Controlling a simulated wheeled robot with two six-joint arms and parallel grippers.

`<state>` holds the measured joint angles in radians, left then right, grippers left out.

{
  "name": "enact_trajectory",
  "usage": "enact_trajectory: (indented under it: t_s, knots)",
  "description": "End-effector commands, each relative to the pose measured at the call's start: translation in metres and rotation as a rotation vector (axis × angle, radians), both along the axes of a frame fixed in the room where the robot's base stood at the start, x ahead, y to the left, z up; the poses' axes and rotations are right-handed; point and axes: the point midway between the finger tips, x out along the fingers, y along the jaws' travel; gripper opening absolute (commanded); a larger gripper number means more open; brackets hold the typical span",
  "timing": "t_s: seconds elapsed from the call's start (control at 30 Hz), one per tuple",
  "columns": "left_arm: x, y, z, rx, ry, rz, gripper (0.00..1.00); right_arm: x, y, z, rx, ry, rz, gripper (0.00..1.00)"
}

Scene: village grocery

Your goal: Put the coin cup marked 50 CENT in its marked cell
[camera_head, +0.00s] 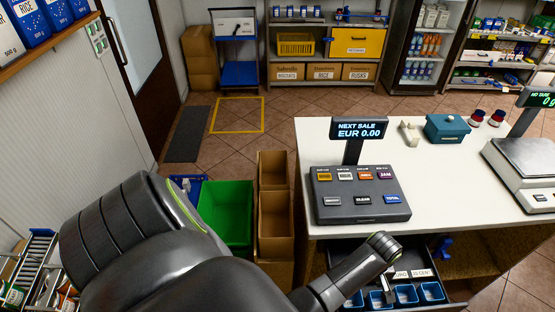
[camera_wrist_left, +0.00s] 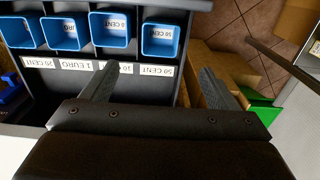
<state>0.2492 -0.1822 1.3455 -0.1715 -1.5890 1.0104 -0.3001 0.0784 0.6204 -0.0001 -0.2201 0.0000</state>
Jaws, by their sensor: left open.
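The blue coin cup whose label looks like 50 CENT (camera_wrist_left: 163,40) stands upright at the right end of a row in the left wrist view. The 50 CENT cell label (camera_wrist_left: 155,71) lies just below it in that picture. I cannot tell whether the cup is seated in a cell. My left gripper (camera_wrist_left: 158,80) is open, its fingers spread either side of that label, with nothing between them. My right gripper is not in view.
Other blue cups stand in the drawer, one at the left in the wrist view (camera_wrist_left: 65,32). The counter (camera_head: 440,185) above carries the till keypad (camera_head: 360,215) and a scale (camera_head: 525,165). A green crate (camera_head: 228,215) and cardboard boxes (camera_head: 275,215) stand left of the counter.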

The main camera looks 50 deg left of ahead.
Motion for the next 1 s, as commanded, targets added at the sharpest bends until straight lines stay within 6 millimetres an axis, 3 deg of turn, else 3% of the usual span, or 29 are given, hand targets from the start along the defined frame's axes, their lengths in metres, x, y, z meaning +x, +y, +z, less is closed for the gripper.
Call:
enact_trajectory:
  t_s: [0.2,0.43,0.6,0.7,0.83,1.0]
  knots:
    - [0.015,0.017,0.009,-0.002,-0.149,-0.046,0.81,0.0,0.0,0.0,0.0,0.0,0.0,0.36]
    - [0.046,0.056,0.055,0.058,-0.526,-0.187,0.81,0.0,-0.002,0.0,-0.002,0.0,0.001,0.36]
    - [0.054,0.078,0.084,0.133,-0.718,-0.279,0.81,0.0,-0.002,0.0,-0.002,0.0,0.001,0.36]
    - [0.052,0.088,0.09,0.179,-0.787,-0.333,0.81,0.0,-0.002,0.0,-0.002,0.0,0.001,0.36]
    - [0.043,0.099,0.071,0.229,-0.811,-0.409,0.81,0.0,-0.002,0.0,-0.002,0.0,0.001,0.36]
    - [0.018,0.108,0.012,0.249,-0.737,-0.491,0.81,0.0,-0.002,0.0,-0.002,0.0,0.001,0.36]
